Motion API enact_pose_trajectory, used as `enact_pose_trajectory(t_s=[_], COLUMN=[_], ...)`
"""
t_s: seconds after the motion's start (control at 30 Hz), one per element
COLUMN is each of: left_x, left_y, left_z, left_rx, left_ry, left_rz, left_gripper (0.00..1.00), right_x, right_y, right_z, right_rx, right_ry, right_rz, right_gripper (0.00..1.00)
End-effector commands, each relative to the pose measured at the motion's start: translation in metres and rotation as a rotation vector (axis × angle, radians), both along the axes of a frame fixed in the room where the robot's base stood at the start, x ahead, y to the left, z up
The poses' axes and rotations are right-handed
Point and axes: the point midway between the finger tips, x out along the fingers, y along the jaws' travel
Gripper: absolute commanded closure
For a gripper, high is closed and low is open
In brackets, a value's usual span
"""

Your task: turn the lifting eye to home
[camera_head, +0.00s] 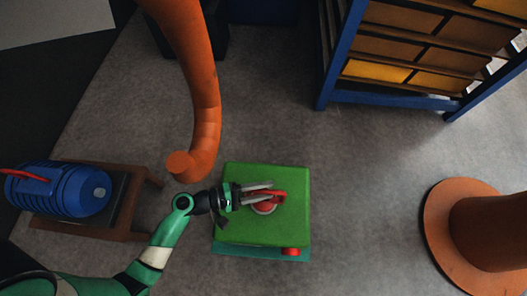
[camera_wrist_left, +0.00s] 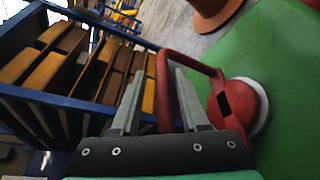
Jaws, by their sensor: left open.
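The red lifting eye (camera_head: 266,207) sits on top of the green casting (camera_head: 240,228), right of its middle. In the left wrist view, the lifting eye is a red looped bar (camera_wrist_left: 191,61) joined to a round red hub (camera_wrist_left: 242,103) on a pale ring. My left gripper (camera_head: 277,189) is open over the eye, coming in from the left. In the left wrist view, one side of the loop shows between the two fingers. I cannot tell whether either finger touches it. My right gripper is not in view.
A red knob (camera_head: 291,252) is at the casting's front edge. A blue machine (camera_head: 60,190) stands on a brown stand at left. An orange pipe (camera_head: 203,110) is behind the casting. A blue-framed rack (camera_head: 390,98) and an orange column (camera_head: 495,232) are at right, with clear floor between.

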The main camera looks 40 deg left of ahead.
Motion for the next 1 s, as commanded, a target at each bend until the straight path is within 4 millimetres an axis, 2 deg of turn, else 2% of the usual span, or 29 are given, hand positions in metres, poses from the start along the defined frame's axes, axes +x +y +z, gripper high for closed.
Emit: enact_pose_trajectory(t_s=[0.47, 0.57, 0.67, 0.77, 1.0], left_x=[-0.001, -0.001, -0.001, -0.002, -0.045], left_y=[0.000, 0.000, 0.000, -0.001, -0.020], left_z=[-0.002, 0.003, 0.019, 0.042, 0.094], left_rx=[0.001, 0.001, 0.001, 0.000, -0.001], left_ry=[0.005, 0.005, 0.003, 0.001, 0.003], left_rz=[0.001, 0.000, 0.000, -0.001, -0.001], left_gripper=[0.51, 0.51, 0.51, 0.51, 0.51], right_x=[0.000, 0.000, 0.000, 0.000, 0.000], right_y=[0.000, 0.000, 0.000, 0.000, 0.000], right_z=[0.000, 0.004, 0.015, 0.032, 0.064], right_rx=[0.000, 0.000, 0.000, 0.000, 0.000], right_ry=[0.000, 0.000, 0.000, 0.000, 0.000], right_rz=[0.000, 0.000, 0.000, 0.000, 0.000], right_gripper=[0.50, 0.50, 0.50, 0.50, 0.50])
